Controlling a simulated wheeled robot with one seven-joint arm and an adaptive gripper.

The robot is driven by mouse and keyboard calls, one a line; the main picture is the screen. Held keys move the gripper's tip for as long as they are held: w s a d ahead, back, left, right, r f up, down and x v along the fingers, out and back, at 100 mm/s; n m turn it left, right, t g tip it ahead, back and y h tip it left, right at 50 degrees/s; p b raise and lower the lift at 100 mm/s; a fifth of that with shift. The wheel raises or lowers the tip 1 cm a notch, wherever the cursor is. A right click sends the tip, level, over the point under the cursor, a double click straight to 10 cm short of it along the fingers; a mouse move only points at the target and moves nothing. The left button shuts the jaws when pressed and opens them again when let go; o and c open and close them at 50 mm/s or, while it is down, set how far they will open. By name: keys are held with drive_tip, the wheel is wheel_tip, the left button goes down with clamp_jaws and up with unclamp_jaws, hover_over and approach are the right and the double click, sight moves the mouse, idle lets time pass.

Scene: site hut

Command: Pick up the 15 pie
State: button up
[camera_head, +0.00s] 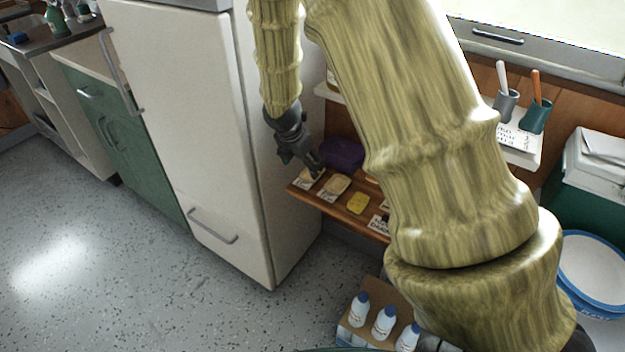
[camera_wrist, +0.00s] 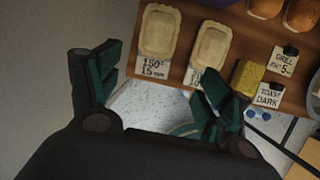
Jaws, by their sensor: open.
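The 15 pie is a pale rectangular pie (camera_wrist: 160,30) on the wooden shelf, above a label (camera_wrist: 153,69) reading "150° 15 min" in the wrist view. In the head view this pie (camera_head: 311,175) is the leftmost, close to the fridge, and partly hidden by my gripper. A second similar pie (camera_wrist: 209,45) lies to its right; its label is partly covered by a finger. My gripper (camera_wrist: 155,85) is open and empty, its fingers apart below the label in the wrist view. In the head view my gripper (camera_head: 304,164) hangs just over the shelf's left end.
The shelf (camera_head: 368,226) also holds a yellow block (camera_head: 358,203), a purple item (camera_head: 343,153), buns (camera_wrist: 265,7) and more labels. The white fridge (camera_head: 190,110) stands close on the left. A box of bottles (camera_head: 383,322) is on the floor below.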

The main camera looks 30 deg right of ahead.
drive_tip(key=w+d+r, duration=0.1)
drive_tip(key=r, duration=0.1)
drive_tip(key=n, duration=0.1)
hover_over(308, 176)
drive_tip(key=shift+h, duration=0.3)
wheel_tip(308, 176, down, 4)
drive_tip(key=shift+f+b, duration=0.25)
drive_tip(key=shift+b, duration=0.15)
drive_tip(key=shift+w+b+x, duration=0.15)
drive_tip(key=shift+b+x, duration=0.1)
drive_tip(key=shift+x, duration=1.3)
drive_tip(key=shift+w+b+x, duration=0.15)
drive_tip(key=shift+b+x, duration=0.05)
drive_tip(key=shift+x, duration=1.35)
drive_tip(key=shift+r, duration=0.1)
drive_tip(key=c, duration=1.2)
